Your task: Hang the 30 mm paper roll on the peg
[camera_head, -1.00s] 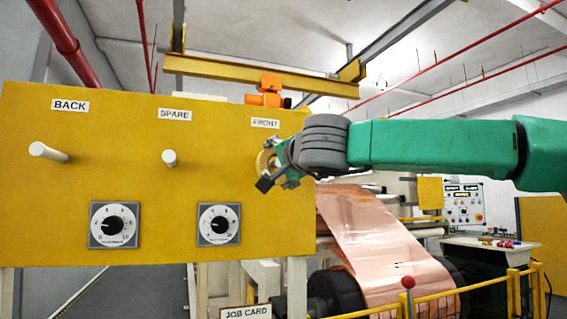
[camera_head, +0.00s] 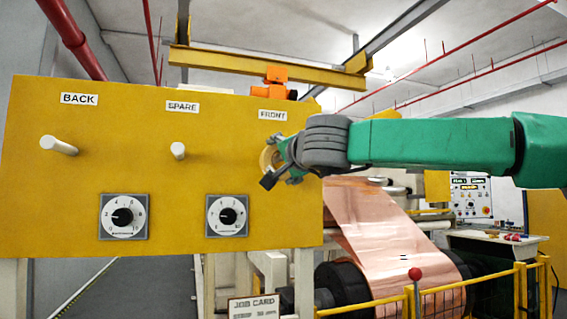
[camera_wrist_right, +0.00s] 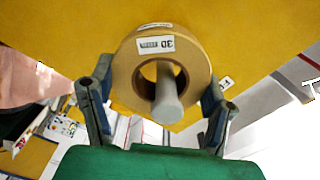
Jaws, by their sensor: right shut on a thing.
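The brown paper roll (camera_wrist_right: 195,55) carries a label reading 30 and shows ring-on in the right wrist view. The grey-white peg (camera_wrist_right: 167,100) passes through its hole, its free end toward the camera. The roll is around the peg, close to the yellow panel; I cannot tell whether it touches. My right gripper (camera_wrist_right: 157,88) is shut on the roll, a finger at each side. In the head view the right gripper (camera_head: 274,166) is below the FRONT label (camera_head: 272,116), with only part of the roll (camera_head: 267,158) visible. My left gripper is out of view.
The yellow panel (camera_head: 120,170) also bears a bare BACK peg (camera_head: 60,145), a bare SPARE peg (camera_head: 178,150) and two dials (camera_head: 123,217). A job card (camera_head: 253,308) is below. Copper foil (camera_head: 365,230) runs behind a yellow railing (camera_head: 440,293) at right.

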